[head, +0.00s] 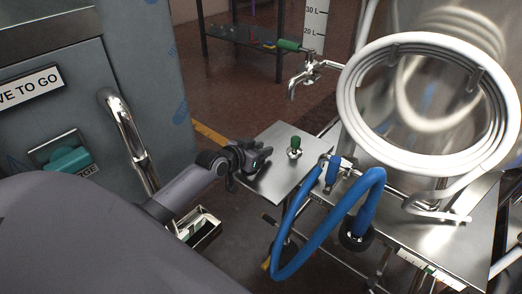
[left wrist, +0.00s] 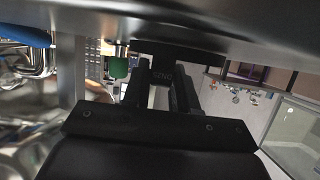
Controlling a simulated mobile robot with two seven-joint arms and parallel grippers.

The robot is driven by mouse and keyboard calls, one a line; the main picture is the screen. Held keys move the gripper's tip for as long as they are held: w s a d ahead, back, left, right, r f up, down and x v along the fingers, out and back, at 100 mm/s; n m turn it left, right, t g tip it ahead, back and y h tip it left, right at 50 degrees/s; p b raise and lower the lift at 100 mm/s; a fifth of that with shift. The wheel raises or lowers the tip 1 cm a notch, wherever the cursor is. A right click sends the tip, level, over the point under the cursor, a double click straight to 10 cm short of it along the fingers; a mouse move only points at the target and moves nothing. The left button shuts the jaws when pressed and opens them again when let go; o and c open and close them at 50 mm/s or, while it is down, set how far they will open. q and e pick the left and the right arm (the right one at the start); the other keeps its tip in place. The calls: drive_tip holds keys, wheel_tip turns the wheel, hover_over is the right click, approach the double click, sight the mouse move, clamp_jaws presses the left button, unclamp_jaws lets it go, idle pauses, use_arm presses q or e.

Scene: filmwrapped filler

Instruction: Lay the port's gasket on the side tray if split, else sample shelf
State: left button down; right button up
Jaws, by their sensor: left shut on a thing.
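My left gripper (head: 250,160) is at the left edge of a small steel tray surface (head: 272,182) in the head view. Its fingers also show in the left wrist view (left wrist: 168,92), close together just under a steel surface (left wrist: 200,20). A green-topped fitting (head: 295,147) stands on the tray, right of the gripper; a green knob shows in the left wrist view (left wrist: 119,68). My right gripper is out of view.
A blue hose (head: 300,262) loops down in front of the steel cart (head: 440,245). A coiled white hose (head: 350,110) hangs above it. A steel tap (head: 305,75) is behind. A grey cabinet with a chrome handle (head: 128,135) stands left. A dark shelf (head: 240,37) is at the back.

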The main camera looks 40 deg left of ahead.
use_arm(q)
drive_tip(key=c, duration=0.9)
unclamp_jaws()
drive_tip(key=shift+f, duration=0.1)
